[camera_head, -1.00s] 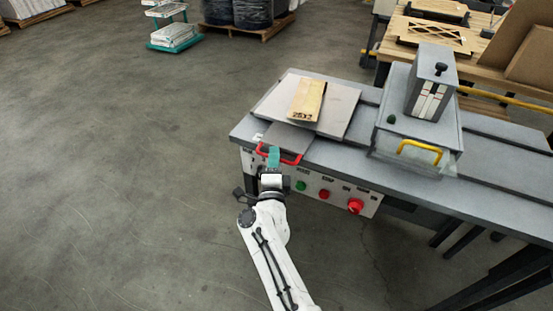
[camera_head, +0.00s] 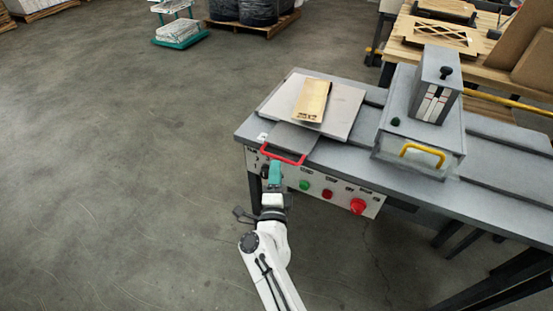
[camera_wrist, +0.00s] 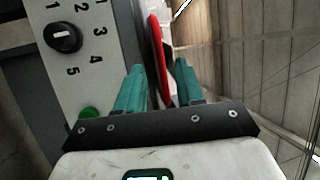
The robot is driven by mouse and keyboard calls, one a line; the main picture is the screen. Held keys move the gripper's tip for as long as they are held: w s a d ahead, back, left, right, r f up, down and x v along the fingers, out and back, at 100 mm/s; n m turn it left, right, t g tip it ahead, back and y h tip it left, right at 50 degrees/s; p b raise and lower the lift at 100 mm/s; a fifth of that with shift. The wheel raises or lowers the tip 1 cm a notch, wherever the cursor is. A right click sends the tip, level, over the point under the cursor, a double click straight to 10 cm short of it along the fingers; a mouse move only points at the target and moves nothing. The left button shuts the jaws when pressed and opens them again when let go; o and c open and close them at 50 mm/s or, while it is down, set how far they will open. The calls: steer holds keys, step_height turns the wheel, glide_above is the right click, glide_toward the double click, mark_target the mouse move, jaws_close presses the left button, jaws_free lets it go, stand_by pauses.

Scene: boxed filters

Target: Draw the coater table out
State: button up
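The coater table (camera_head: 342,107) is a flat light-grey plate on top of the bench, left of the press-like housing. A wooden board (camera_head: 311,100) with dark markings lies on it. A red handle (camera_head: 283,154) sits at the plate's front tongue (camera_head: 292,137), at the bench's front edge. My gripper (camera_head: 275,166), with teal fingers, is just below and in front of the handle. In the wrist view my gripper (camera_wrist: 160,78) is open, with the red handle (camera_wrist: 158,50) ahead, between the finger lines. I see no grip on it.
A control panel (camera_head: 340,192) with green and red buttons is right beside my gripper, below the bench top. A grey housing (camera_head: 418,135) with a yellow handle (camera_head: 423,153) stands on the bench. The floor (camera_head: 130,180) to the left is clear.

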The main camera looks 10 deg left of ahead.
steer(key=shift+v, duration=2.7)
steer(key=s+d+f+n+g+y, duration=0.2)
steer(key=s+d+f+n+g, duration=0.3)
steer(key=s+d+n, duration=0.4)
steer(key=s+d+f+n+g+y, duration=0.1)
steer(key=s+d+f+n+g, duration=0.2)
steer(key=s+d+n+g, duration=0.6)
steer(key=s+d+r+m+g+h, duration=0.2)
steer(key=s+d+g+h, duration=0.3)
steer(key=s+d, duration=1.1)
steer(key=s, duration=0.2)
steer(key=shift+s+d, duration=0.2)
steer(key=shift+s, duration=0.1)
